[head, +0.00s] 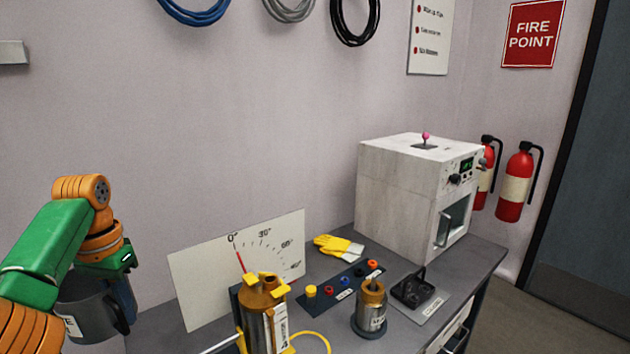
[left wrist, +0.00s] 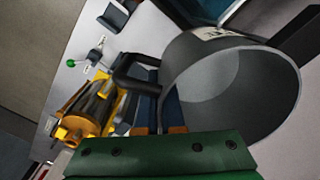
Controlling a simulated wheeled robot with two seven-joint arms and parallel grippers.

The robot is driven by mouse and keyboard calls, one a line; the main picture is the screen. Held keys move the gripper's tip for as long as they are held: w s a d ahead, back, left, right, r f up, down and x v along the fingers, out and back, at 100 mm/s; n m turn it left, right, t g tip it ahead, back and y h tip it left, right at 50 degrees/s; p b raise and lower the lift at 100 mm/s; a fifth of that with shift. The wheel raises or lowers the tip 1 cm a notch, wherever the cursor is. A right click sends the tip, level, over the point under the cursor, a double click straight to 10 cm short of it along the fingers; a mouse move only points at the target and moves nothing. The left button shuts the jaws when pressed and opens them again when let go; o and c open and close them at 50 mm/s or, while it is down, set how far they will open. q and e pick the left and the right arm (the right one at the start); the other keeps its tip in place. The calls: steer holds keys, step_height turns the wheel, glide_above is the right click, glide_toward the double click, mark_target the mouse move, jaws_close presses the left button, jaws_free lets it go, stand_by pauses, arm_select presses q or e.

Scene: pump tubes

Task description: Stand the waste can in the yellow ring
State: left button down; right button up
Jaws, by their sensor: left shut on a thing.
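The waste can (head: 82,312) is a dark grey open can with a white label, partly legible, at the lower left of the head view. My left gripper (head: 108,262) is shut on it and holds it to the left of the equipment. In the left wrist view the can (left wrist: 232,92) shows its open mouth, and a dark handle (left wrist: 137,75) lies beside the fingers. The exact grip point is partly hidden. A thin yellow curve (head: 322,337), which looks like part of the yellow ring, shows at the bottom edge, right of the brass pump. My right gripper is not in view.
A brass and yellow pump (head: 264,325) stands at the front of the grey table, before a white angle board (head: 205,283). Right of it are a small canister (head: 370,310), a button strip (head: 318,295), yellow gloves (head: 338,246), a black device (head: 412,290) and a white box machine (head: 400,200).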

arm_select(q)
steer(key=s+d+f, duration=0.2)
steer(key=s+d, duration=0.1)
steer(key=d, duration=0.8)
steer(key=s+d+f, duration=0.2)
steer(key=s+d, duration=0.1)
steer(key=s, duration=0.2)
steer(key=s+d+f+n, duration=0.1)
steer(key=s+d+f, duration=0.2)
steer(key=s, duration=0.2)
steer(key=shift+s+d, duration=0.2)
steer(key=shift+s, duration=0.2)
